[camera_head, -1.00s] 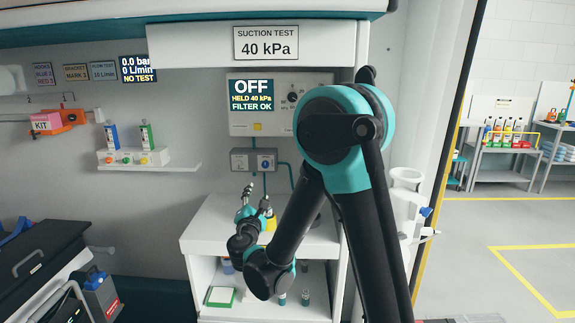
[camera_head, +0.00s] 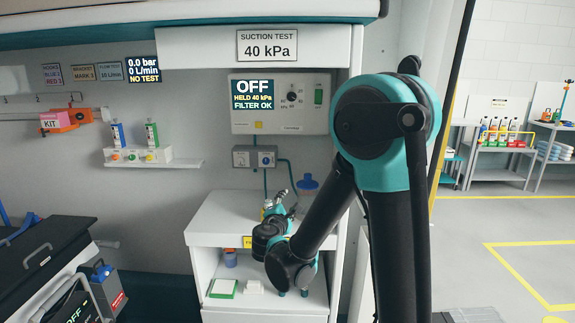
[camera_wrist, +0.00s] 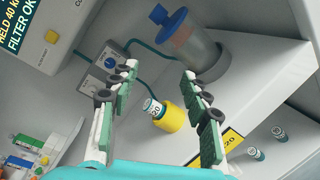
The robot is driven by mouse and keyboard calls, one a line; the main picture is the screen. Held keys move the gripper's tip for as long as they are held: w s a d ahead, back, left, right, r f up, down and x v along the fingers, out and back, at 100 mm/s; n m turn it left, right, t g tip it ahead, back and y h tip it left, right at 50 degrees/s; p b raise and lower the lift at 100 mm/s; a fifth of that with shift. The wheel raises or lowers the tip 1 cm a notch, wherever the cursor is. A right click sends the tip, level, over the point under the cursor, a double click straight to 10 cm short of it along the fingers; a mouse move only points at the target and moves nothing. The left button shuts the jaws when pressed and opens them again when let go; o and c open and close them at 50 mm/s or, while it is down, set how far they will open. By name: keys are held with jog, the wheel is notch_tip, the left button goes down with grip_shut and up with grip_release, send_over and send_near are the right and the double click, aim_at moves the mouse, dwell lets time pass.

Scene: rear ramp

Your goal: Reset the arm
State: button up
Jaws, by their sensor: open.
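My gripper (camera_head: 279,202) is above the white cabinet top (camera_head: 225,215), in front of the suction panel (camera_head: 280,103). In the wrist view my gripper (camera_wrist: 159,72) has its green-padded fingers wide apart with nothing held between them. Beyond the fingers a small white-capped vial (camera_wrist: 153,107) sits in a yellow holder (camera_wrist: 172,117) on the cabinet top. My arm reaches in from the right side of the head view and hides part of the cabinet.
A clear canister with a blue lid (camera_wrist: 172,20) stands behind the fingers; its lid also shows in the head view (camera_head: 308,183). The panel screen (camera_head: 253,94) reads OFF, HELD 40 kPa, FILTER OK. A wall shelf (camera_head: 155,164) is left. Open floor (camera_head: 480,215) lies right.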

jog(key=s+d+f+m+g+h, duration=0.1)
jog(key=s+d+f+m+g, duration=0.35)
jog(key=d, duration=0.45)
jog(key=s+d+f+m+g+h, duration=0.1)
jog(key=s+d+f+m+g, duration=0.35)
jog(key=d, duration=0.45)
jog(key=s+f+m+g+y, duration=0.1)
jog(key=s+f+m+y, duration=0.2)
jog(key=s+m, duration=0.3)
jog(key=s+d+f+m+g+y, duration=0.1)
jog(key=s+f+m, duration=0.4)
jog(key=s, duration=0.6)
jog(key=shift+s+m+g+y, duration=0.15)
jog(key=shift+m+g+y, duration=0.5)
jog(key=shift+y, duration=0.25)
jog(key=shift+d, duration=0.1)
